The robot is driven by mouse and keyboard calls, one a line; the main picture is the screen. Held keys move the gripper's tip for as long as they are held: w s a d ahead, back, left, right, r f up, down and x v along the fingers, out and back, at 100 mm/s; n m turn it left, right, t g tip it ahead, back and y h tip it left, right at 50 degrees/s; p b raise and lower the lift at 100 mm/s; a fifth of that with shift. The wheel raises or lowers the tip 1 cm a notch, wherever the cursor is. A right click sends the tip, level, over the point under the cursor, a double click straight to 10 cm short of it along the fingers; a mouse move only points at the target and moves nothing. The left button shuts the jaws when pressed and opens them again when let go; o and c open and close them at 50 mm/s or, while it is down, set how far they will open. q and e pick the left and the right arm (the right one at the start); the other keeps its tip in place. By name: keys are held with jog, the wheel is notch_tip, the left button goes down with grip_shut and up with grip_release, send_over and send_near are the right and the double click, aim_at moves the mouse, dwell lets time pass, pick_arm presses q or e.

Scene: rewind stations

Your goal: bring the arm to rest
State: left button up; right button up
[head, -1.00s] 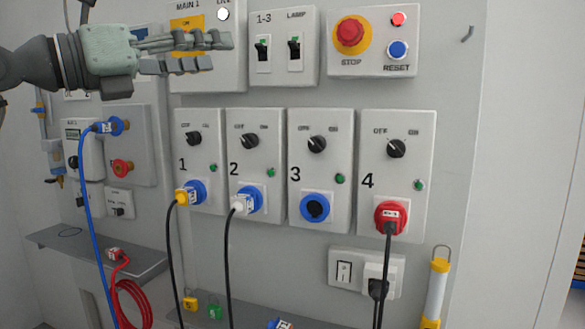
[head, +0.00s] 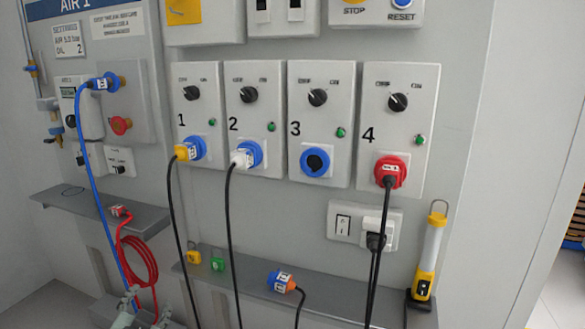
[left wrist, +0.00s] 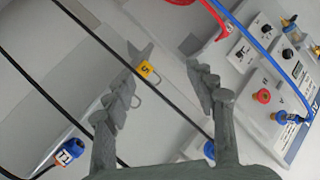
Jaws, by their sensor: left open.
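My left gripper (head: 146,308) shows only by its fingers at the bottom left edge of the head view, low by the red coiled hose. In the left wrist view my left gripper (left wrist: 165,72) has its two fingers spread apart with nothing held between them. Most of the left arm is out of the head view. My right gripper is in neither view.
Stations 1 to 4 fill the wall panel; station 3's socket (head: 315,162) is empty. Below runs a grey shelf (head: 345,309) with a loose blue plug (head: 280,282) and a yellow lamp (head: 430,250). A blue hose (head: 85,190) and red hose (head: 138,255) hang at left.

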pick_arm(q)
jog(key=s+d+f+n+g+h, duration=0.2)
jog(key=s+f+g, duration=0.9)
jog(key=s+f, duration=1.5)
jog(key=shift+s+d+n, duration=0.5)
jog(key=shift+s+d, duration=0.7)
jog(key=shift+s, duration=0.05)
jog(key=shift+f, duration=0.1)
